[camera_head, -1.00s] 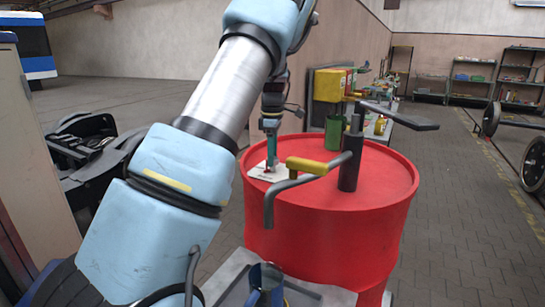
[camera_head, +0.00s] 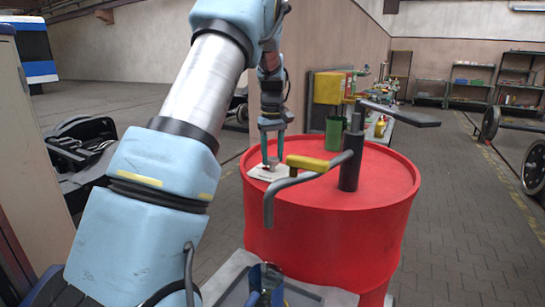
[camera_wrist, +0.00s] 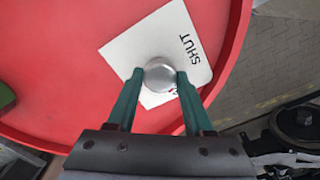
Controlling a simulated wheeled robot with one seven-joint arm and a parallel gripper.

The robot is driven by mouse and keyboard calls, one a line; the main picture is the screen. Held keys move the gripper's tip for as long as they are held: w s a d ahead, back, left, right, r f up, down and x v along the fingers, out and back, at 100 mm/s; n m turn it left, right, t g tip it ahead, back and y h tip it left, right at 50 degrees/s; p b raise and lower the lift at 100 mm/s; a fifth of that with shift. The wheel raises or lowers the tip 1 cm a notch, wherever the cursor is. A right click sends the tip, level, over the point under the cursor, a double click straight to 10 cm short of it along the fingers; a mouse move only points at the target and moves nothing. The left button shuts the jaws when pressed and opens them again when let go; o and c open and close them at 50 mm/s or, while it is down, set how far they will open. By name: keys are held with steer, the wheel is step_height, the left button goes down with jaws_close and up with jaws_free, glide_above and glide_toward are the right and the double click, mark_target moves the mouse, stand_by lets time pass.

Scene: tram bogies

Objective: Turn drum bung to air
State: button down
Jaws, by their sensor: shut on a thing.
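The red drum (camera_head: 325,235) stands upright right of my arm. On its lid lies a white label plate (camera_head: 258,174), which also shows in the wrist view (camera_wrist: 122,47) with the word "SHUT" at its right. A round silver bung (camera_wrist: 160,70) sits on the plate. My gripper (camera_wrist: 160,80) points down with one finger on each side of the bung, shut on it. In the head view my gripper (camera_head: 272,158) is at the lid's far left part. A small red mark on the plate is mostly hidden by the bung and a finger.
A hand pump with a dark post (camera_head: 350,165) and yellow-gripped crank (camera_head: 307,163) rises from the lid, right of my gripper. A grey tray (camera_head: 300,293) is in front.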

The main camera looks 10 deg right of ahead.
mark_target(272, 158)
steer(key=shift+m, duration=1)
steer(key=shift+c, duration=1.4)
jaws_free()
steer(key=shift+r, duration=0.1)
step_height(272, 158, up, 11)
steer(key=b, duration=0.3)
steer(key=shift+f, duration=0.2)
